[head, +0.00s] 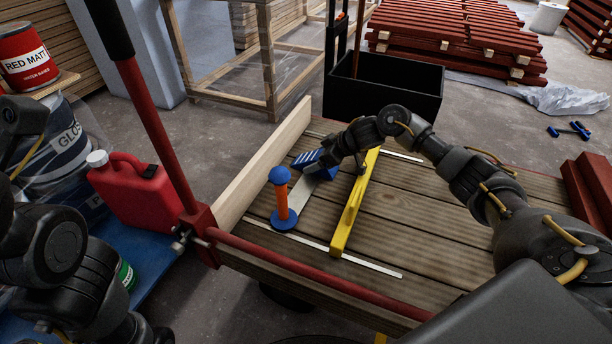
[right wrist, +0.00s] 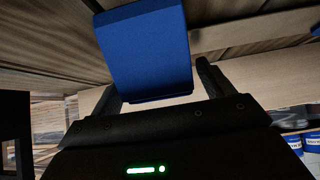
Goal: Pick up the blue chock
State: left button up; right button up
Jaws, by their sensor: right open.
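The blue chock (head: 306,160) lies on the wooden deck near the pale upright board, and my right gripper partly covers it in the head view. Light stripes show on its upper face. In the right wrist view the chock (right wrist: 145,48) is a plain blue block just ahead of and between the fingers. My right gripper (head: 331,164) is at the chock with its jaws open; the fingers also show in the right wrist view (right wrist: 160,82). I cannot tell whether they touch it. My left arm shows at the left edge, but its gripper is not in view.
An orange post with blue ends (head: 282,203) stands left of the chock. A yellow level (head: 350,215) lies just right of it. The pale board (head: 262,165) edges the deck (head: 440,225). A red bar (head: 310,272) runs along the front. The deck's right part is clear.

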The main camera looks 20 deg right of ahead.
jog(key=shift+c, duration=0.4)
jog(key=c, duration=1.2)
jog(key=shift+c, duration=0.5)
jog(key=shift+r, duration=0.15)
